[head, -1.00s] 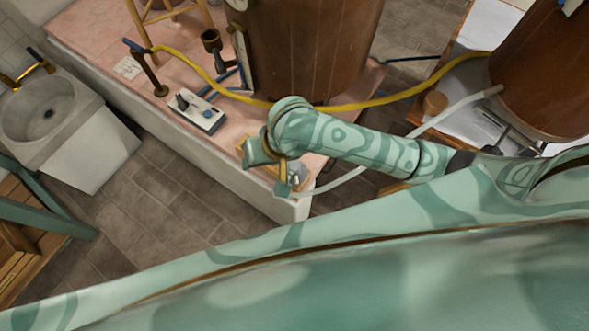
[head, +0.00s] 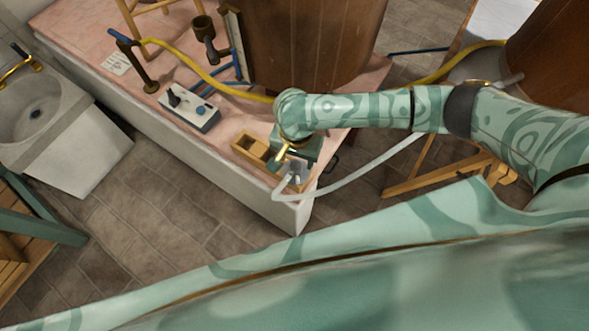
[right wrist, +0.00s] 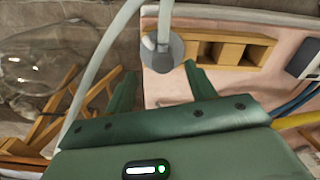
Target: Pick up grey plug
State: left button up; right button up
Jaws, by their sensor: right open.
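The grey plug (right wrist: 161,54) is a round grey piece with a pale hose (right wrist: 100,60) joined to it. In the right wrist view it lies just ahead of the fingertips, between their lines. My right gripper (right wrist: 161,72) is open, with one finger on each side and nothing between them. In the head view the right gripper (head: 292,160) is over the front corner of the pink platform, close to the grey plug (head: 296,176), which it partly hides. I cannot tell if they touch. My left gripper is not in view.
A wooden box with compartments (head: 249,150) stands beside the gripper on the pink platform (head: 225,128). A control box (head: 190,110), blue tubes and a yellow hose (head: 195,68) lie farther back. A large wooden vat (head: 300,45) stands behind. The platform edge drops to a tiled floor.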

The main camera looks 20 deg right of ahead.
aim_at(296, 165)
jog(key=f+b, duration=0.4)
jog(key=f, duration=0.1)
jog(key=shift+w+f, duration=0.2)
jog(key=shift+f, duration=0.05)
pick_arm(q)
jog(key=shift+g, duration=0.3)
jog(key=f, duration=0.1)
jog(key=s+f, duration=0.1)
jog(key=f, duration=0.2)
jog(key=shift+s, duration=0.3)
pick_arm(e)
jog(key=shift+r, duration=0.2)
jog(key=c, duration=1.1)
jog(key=shift+o, duration=0.2)
